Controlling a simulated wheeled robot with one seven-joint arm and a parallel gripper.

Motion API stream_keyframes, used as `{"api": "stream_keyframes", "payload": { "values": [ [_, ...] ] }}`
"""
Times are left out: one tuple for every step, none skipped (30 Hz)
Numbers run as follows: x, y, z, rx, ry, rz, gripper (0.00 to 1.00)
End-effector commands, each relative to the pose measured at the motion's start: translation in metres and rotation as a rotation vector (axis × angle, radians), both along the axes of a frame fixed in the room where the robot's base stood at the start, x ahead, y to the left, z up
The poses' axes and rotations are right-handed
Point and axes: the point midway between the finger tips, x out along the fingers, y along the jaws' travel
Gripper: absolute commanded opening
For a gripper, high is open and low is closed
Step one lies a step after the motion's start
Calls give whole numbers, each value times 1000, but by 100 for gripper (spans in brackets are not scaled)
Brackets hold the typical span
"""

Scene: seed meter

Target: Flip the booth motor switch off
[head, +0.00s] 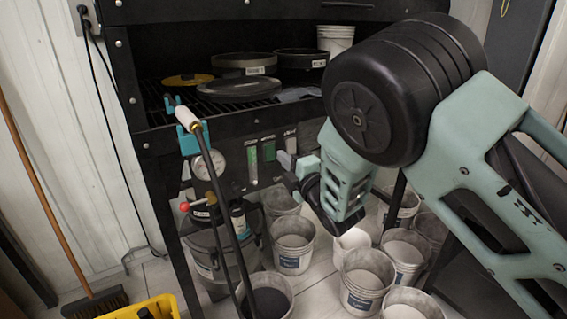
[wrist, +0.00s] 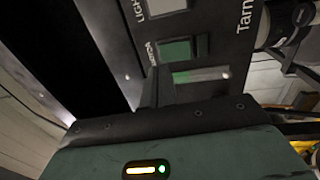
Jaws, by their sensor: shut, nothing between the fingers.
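The booth's dark control panel (head: 238,172) is on the front of the black booth. In the wrist view a green switch (wrist: 178,50) sits beside a partly hidden label, probably the motor switch. A green piece (head: 268,150) also shows on the panel in the head view. I cannot tell whether the switch is on or off. My gripper (head: 284,166) is shut and empty, close in front of the panel and just right of the green piece. In the wrist view its dark fingers (wrist: 156,86) rise just below the green switch; contact is unclear.
A grey switch (wrist: 166,8) marked LIGHT lies above the green one. A green and white strip (wrist: 200,76) lies below it. A round gauge (head: 209,164) and a hose wand (head: 187,120) stand left of the panel. Several buckets (head: 292,256) crowd the floor below.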

Motion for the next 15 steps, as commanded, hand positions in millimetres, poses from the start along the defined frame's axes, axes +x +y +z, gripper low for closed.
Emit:
{"api": "stream_keyframes", "payload": {
  "values": [
    [-6,-3,1,-1,1,0,0],
    [-8,-5,1,-1,2,-1,0],
    [-12,-8,2,-1,1,0,0],
    [-15,-10,3,0,1,-1,0],
    [-18,-11,3,0,1,-1,0],
    [-22,-14,3,-1,2,-1,0],
    [-25,-16,4,-1,2,-1,0],
    [-28,-18,4,0,1,-1,0],
    [-32,-22,5,-1,2,-1,0],
    [-36,-24,6,0,1,-1,0],
    [-40,-27,6,0,1,-2,0],
    [-45,-30,7,-1,3,-2,0],
    [-49,-33,7,-1,0,-2,0],
    [-53,-36,8,-1,2,-2,0],
    [-58,-39,9,0,1,-2,0]
  ]
}}
